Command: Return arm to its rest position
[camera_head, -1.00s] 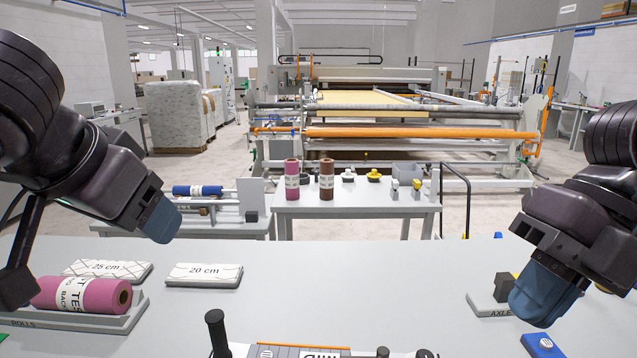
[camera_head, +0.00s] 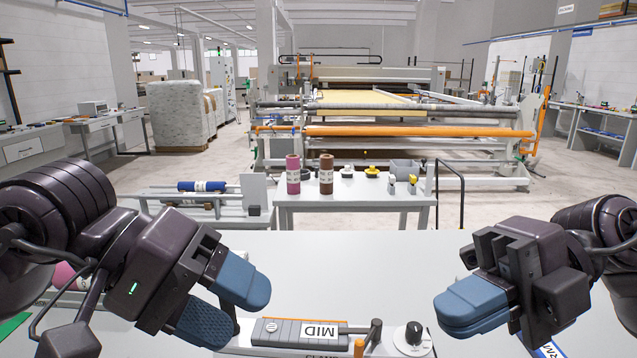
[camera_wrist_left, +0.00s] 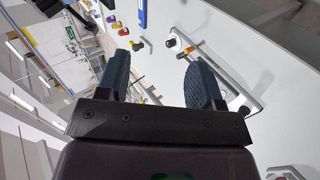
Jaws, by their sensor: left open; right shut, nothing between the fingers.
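My left gripper (camera_head: 238,304) is open and empty. Its two blue fingers are spread apart above the near table, at the left end of the grey device marked MID (camera_head: 290,331). The left wrist view shows the same fingers (camera_wrist_left: 160,80) with only bare space between them. My right gripper (camera_head: 474,306) is shut and empty, with its blue fingers together and pointing left, to the right of the black knob (camera_head: 414,334). Both arms reach inward over the near table (camera_head: 370,265). My left arm hides most of the pink roll (camera_head: 66,274) on the left.
The middle of the near table between the grippers is clear behind the device. Beyond it, a small table (camera_head: 350,208) carries an upright pink roll (camera_head: 293,174) and a brown roll (camera_head: 326,176). A blue roll (camera_head: 202,186) lies on a stand further left.

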